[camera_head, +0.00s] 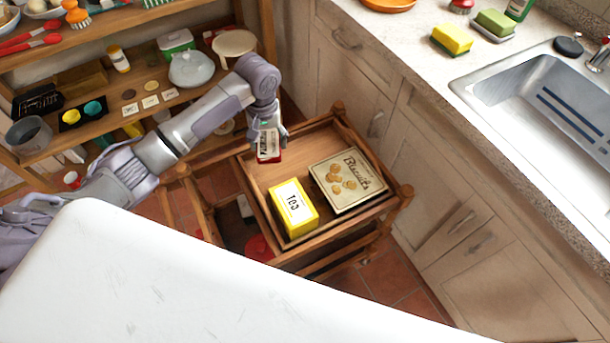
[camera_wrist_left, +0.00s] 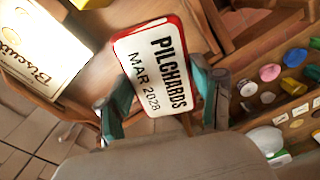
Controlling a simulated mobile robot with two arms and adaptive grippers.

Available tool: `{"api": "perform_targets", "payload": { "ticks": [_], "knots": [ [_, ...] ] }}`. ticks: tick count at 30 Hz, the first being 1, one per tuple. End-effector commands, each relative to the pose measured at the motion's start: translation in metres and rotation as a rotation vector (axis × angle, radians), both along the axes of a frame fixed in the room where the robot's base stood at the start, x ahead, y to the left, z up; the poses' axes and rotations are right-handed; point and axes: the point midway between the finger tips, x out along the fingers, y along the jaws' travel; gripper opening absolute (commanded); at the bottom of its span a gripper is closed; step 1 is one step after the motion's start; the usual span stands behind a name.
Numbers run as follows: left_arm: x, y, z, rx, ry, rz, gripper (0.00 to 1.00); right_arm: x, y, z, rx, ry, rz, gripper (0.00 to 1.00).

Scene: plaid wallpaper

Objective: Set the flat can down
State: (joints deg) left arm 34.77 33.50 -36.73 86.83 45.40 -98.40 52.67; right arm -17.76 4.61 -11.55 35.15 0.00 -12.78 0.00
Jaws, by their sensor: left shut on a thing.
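The flat can (camera_head: 268,146), white and red, is in my left gripper (camera_head: 270,134) above the left back part of the wooden cart's top tray (camera_head: 262,172). In the left wrist view the can (camera_wrist_left: 156,66) reads "PILCHARDS MAR 2028" and sits between the fingers of the left gripper (camera_wrist_left: 163,108). I cannot tell whether its lower edge touches the tray. My right gripper is not in view.
A yellow box (camera_head: 294,208) and a biscuit tin (camera_head: 348,180) stand on the tray, with bare wood behind the box. A wooden shelf with crockery (camera_head: 150,85) is at the left back. Kitchen cabinets (camera_head: 440,190) stand at the right.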

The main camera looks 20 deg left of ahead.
Motion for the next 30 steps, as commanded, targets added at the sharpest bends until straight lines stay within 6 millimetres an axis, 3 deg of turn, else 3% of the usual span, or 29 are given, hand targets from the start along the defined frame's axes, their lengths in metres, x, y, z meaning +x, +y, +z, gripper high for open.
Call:
{"api": "perform_targets", "payload": {
  "ticks": [7,21,30],
  "knots": [
    [0.000,0.001,-0.046,0.000,0.004,0.004,0.26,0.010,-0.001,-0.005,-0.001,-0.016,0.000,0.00],
    [0.000,0.001,-0.096,0.001,0.002,0.002,0.26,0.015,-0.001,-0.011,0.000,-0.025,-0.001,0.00],
    [0.000,0.001,-0.098,0.000,0.001,0.002,0.26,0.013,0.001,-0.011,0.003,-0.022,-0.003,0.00]
  ]
}}
